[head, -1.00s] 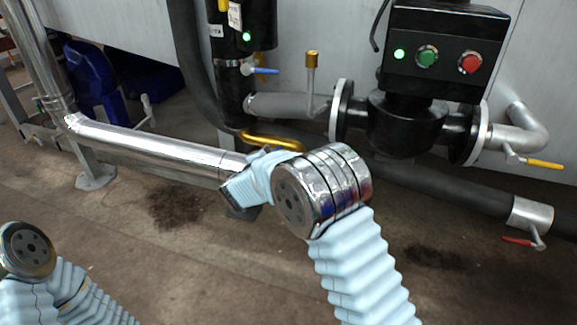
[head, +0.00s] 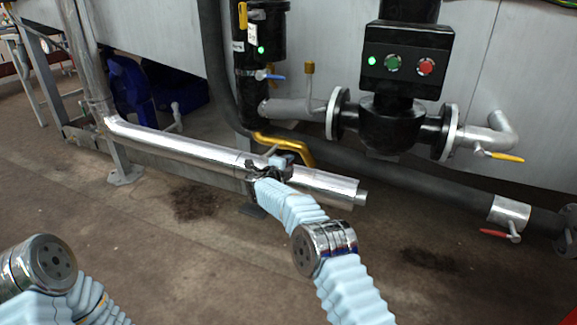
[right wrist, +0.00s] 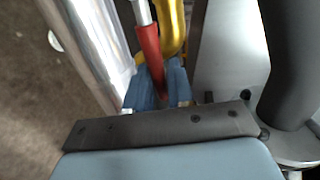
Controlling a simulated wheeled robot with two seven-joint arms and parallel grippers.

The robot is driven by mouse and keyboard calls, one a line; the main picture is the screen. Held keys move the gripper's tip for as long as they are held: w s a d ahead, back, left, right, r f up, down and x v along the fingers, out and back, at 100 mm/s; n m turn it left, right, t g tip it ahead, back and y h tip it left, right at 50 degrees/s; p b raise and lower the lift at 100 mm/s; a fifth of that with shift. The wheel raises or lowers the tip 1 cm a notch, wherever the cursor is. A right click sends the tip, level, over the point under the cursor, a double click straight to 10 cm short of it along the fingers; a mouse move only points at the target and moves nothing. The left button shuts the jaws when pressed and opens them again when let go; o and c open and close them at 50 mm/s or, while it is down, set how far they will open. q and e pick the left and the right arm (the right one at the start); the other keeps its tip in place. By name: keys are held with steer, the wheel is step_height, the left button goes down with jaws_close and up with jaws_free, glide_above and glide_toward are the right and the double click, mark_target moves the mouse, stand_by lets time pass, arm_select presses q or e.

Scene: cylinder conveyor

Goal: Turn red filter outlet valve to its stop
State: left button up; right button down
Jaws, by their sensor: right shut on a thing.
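In the right wrist view, a red valve handle (right wrist: 149,48) runs down from a pale metal stem beside a gold pipe. My right gripper (right wrist: 160,88) has its blue fingers shut on this red handle, whose lower end is partly hidden between them. In the head view, my right gripper (head: 279,158) is at the gold pipe, just behind the shiny horizontal pipe; the handle it holds cannot be made out there. Only joints of my left arm show at the lower left, and its gripper is out of the picture.
The shiny pipe (head: 190,147) runs close in front of my right gripper, and the gold pipe (head: 296,145) is beside it. Another red-handled valve (head: 494,233) sits far right on a dark pipe. Blue (head: 270,76) and yellow (head: 507,157) levers are above.

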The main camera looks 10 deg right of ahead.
steer(key=shift+a+f, duration=0.1)
steer(key=shift+f, duration=0.15)
steer(key=c, duration=1.1)
jaws_free()
steer(key=shift+c, duration=0.2)
steer(key=shift+r, duration=0.1)
steer(key=p+v, duration=0.1)
steer(key=v, duration=1.2)
steer(key=shift+s+a, duration=0.2)
steer(key=shift+s, duration=0.15)
